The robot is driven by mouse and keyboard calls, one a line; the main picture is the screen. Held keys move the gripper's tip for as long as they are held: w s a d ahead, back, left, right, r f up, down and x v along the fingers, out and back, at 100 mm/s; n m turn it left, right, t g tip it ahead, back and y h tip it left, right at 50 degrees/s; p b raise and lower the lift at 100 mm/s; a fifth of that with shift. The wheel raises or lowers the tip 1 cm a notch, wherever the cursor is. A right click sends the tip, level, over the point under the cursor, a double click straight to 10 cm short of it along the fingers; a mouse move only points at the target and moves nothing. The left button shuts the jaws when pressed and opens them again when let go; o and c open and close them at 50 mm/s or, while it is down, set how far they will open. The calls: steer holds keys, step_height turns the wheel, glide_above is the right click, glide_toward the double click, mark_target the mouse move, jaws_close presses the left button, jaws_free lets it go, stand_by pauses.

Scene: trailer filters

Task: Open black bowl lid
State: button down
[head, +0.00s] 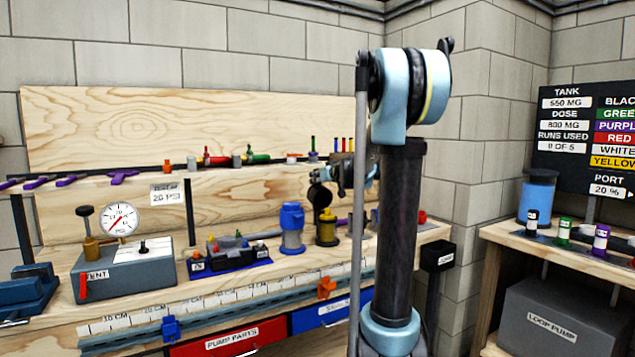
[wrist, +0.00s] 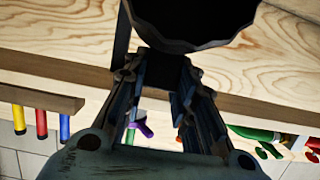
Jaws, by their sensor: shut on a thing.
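The black bowl (head: 327,229) is a small dark and yellowish canister on the workbench, right of a blue canister. Its round black lid (head: 320,196) stands tilted up above it, its face toward the head camera. In the wrist view the lid (wrist: 190,18) is a dark disc at the top edge, just past the fingertips. My gripper (head: 328,174) is behind and beside the lid in the head view, partly hidden by my arm. In the wrist view my gripper (wrist: 163,68) is shut on the lid's edge; the exact contact is dark.
A closed blue canister (head: 291,228) stands close on the left. A gauge box (head: 125,265) and a small valve block (head: 230,253) sit further left. My arm hides the bench's right part.

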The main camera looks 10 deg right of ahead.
steer(key=c, duration=1.3)
jaws_free()
steer(key=shift+d, duration=0.1)
steer(key=shift+s, duration=0.1)
steer(key=shift+v, duration=5.85)
steer(key=shift+f, duration=0.1)
